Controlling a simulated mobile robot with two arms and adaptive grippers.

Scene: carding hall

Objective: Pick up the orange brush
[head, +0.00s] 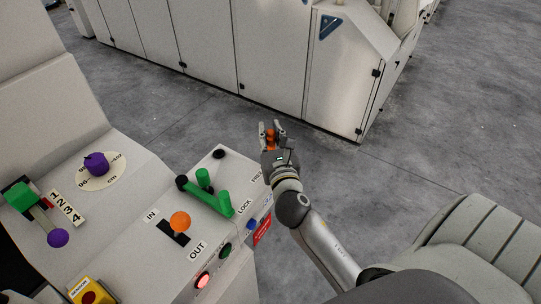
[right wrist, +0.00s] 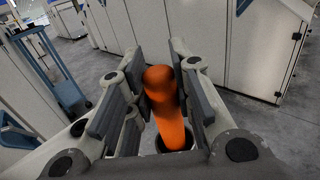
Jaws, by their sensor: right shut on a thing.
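My right gripper (head: 272,127) is shut on the orange brush (head: 270,140), above the floor just beyond the control panel's right end. In the right wrist view the brush (right wrist: 168,105) shows as a rounded orange handle between the dark finger pads of the gripper (right wrist: 158,70). A dark round part shows at its lower end; I cannot make out bristles. The fingers cover part of the brush in the head view. My left gripper is not in view.
A sloping control panel (head: 130,215) stands at the left. It carries a green lever (head: 222,202), an orange knob (head: 180,221), purple knobs and lit buttons. Pale machine cabinets (head: 270,60) stand across the grey floor (head: 410,150), which is clear between them.

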